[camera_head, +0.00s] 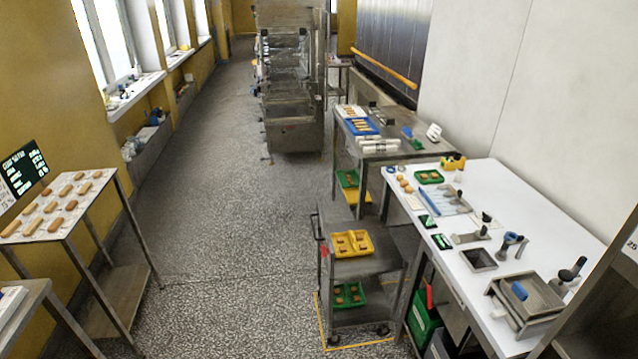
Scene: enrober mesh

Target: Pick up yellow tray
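A yellow tray (355,256) holding several small brown pieces lies on the top shelf of a dark metal cart (385,262), right of the picture's middle. Another flat yellow thing (365,199), possibly a tray, is partly hidden on a low shelf under the back table. Neither of my grippers shows in the head view.
A green tray (349,304) sits on the cart's lower shelf. A white table (470,262) with tools stands right of the cart. A rack table (60,228) with brown bars stands at left. The speckled floor (225,240) between is clear.

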